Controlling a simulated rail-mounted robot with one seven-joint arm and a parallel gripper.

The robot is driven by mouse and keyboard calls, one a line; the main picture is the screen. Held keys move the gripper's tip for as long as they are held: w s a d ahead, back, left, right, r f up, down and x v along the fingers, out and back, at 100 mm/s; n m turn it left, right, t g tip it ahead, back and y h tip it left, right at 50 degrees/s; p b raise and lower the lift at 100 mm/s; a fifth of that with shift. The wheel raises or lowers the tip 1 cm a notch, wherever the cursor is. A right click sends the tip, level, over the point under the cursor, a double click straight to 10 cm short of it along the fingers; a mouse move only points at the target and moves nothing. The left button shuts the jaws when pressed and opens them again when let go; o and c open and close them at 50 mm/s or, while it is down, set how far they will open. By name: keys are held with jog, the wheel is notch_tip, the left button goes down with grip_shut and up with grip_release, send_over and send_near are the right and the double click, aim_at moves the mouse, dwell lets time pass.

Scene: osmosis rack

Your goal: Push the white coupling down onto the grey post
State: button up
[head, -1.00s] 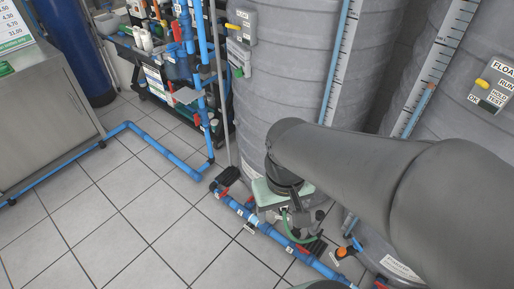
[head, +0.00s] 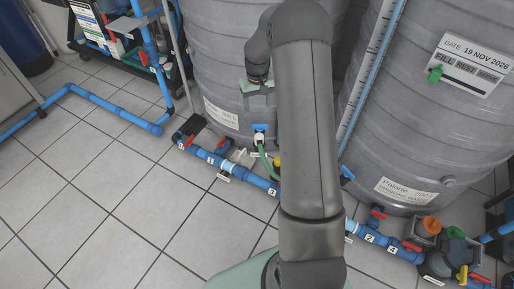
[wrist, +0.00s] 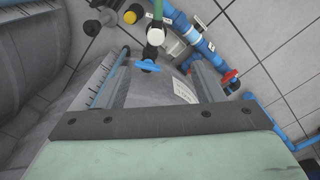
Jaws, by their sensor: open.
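A white fitting (head: 259,139) sits just under a blue tap handle (head: 260,127) at the foot of a tank, with a green hose running down from it. The wrist view shows the white fitting (wrist: 155,37), the green hose (wrist: 158,11) and the blue handle (wrist: 147,67); I take this fitting for the coupling. My gripper (head: 258,106) is above the tap, pointing down. In the wrist view my open, empty gripper (wrist: 157,57) has its fingers either side of the tap, apparently not touching it. A grey cylinder with a yellow end (wrist: 131,17) is beside the hose; I cannot tell whether it is the post.
Large grey ribbed tanks (head: 220,60) stand behind my arm. Blue floor pipes with red-handled valves (head: 218,162) run along their base. An orange-capped fitting (head: 431,225) is at right.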

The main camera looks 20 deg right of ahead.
jog(key=f, duration=0.1)
jog(key=d+f, duration=0.1)
jog(key=w+f, duration=0.1)
jog(key=shift+d+f, duration=0.2)
jog(key=shift+d, duration=0.05)
jog(key=shift+f, duration=0.1)
jog(key=b, duration=0.5)
send_near(259, 136)
notch_tip(259, 136, down, 5)
jog(key=shift+d+f, duration=0.1)
jog(key=shift+f, duration=0.05)
notch_tip(259, 136, down, 5)
jog(key=shift+f+b, duration=0.2)
jog(key=shift+b, duration=1)
jog(key=shift+r, duration=0.1)
jog(key=c, duration=1)
